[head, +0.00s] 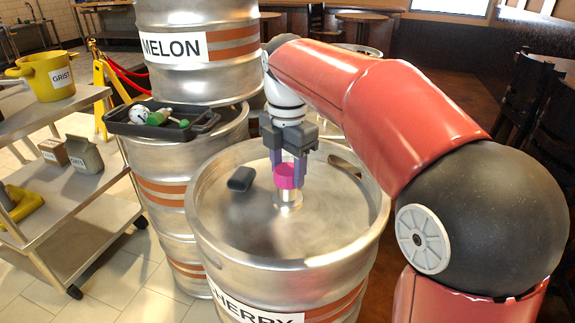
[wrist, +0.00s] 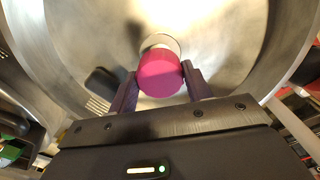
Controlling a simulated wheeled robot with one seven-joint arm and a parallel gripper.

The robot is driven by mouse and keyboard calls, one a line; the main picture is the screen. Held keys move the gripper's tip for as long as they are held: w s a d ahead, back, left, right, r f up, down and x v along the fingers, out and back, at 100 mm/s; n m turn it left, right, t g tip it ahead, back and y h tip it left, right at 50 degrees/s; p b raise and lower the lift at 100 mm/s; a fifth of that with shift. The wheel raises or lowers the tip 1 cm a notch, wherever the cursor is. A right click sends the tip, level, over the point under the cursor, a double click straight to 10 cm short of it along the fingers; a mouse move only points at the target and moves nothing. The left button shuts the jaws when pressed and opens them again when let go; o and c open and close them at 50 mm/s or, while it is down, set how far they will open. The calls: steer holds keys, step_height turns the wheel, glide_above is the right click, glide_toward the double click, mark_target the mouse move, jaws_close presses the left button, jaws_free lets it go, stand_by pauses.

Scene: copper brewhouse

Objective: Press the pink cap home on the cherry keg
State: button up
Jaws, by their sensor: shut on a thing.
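The cherry keg (head: 290,262) stands upright in front of me, with its name label partly in view at the bottom of the head view. A short metal neck (head: 288,200) rises from the middle of its top. The pink cap (head: 289,176) is between the fingertips of my gripper (head: 288,168), over the neck. In the wrist view my gripper (wrist: 160,82) is shut on the pink cap (wrist: 160,72), and the neck (wrist: 160,42) shows just behind it. The cap hides the contact, so I cannot tell whether it touches or sits on the neck.
A dark block (head: 241,179) lies on the keg's top, left of the neck. The melon keg (head: 198,45) and a black tray (head: 160,120) with small items rest on a keg behind. A shelf cart (head: 75,185) with a yellow bucket (head: 45,75) stands left.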

steer(key=shift+f+b, duration=0.55)
steer(key=shift+f, duration=0.5)
steer(key=o, duration=1.1)
steer(key=shift+o, duration=0.2)
step_height(320, 180, up, 5)
steer(key=p, duration=0.4)
steer(key=shift+p, duration=0.3)
